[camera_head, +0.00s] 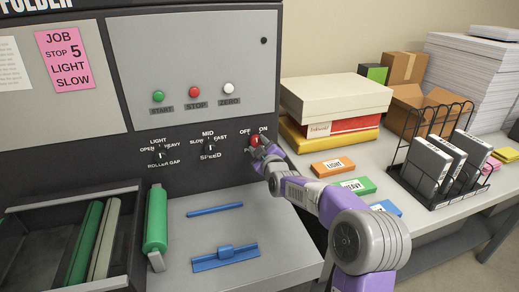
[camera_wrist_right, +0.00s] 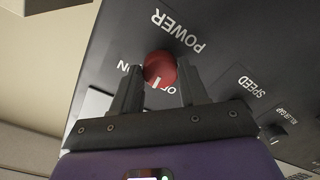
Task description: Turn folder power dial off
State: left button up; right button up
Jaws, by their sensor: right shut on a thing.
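The folder's power dial (camera_head: 255,140) is a red round knob on the dark front panel, between the OFF and ON labels. In the right wrist view the red knob (camera_wrist_right: 160,67) lies between the two dark fingers, under the word POWER. A white pointer mark shows on the knob, partly hidden near the fingers. My right gripper (camera_head: 262,147) reaches in from the lower right and is shut on the knob; it also shows in the right wrist view (camera_wrist_right: 156,88). My left gripper is not in view.
Roller gap (camera_head: 160,155) and speed (camera_head: 210,148) dials sit left on the same panel. Start, stop and zero buttons (camera_head: 194,92) are above. Boxes (camera_head: 335,98), labelled blocks (camera_head: 333,167) and a wire rack (camera_head: 440,190) stand on the bench at right. Blue parts (camera_head: 225,257) lie below the panel.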

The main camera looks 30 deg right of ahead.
jog(key=n, duration=0.3)
jog(key=shift+r+n+h+b, duration=0.1)
jog(key=shift+n+h+b, duration=0.25)
jog(key=shift+n, duration=1.65)
jog(key=o, duration=1.1)
jog(key=shift+c, duration=0.2)
jog(key=p+v, duration=0.1)
jog(key=v, duration=0.6)
jog(key=shift+s, duration=0.3)
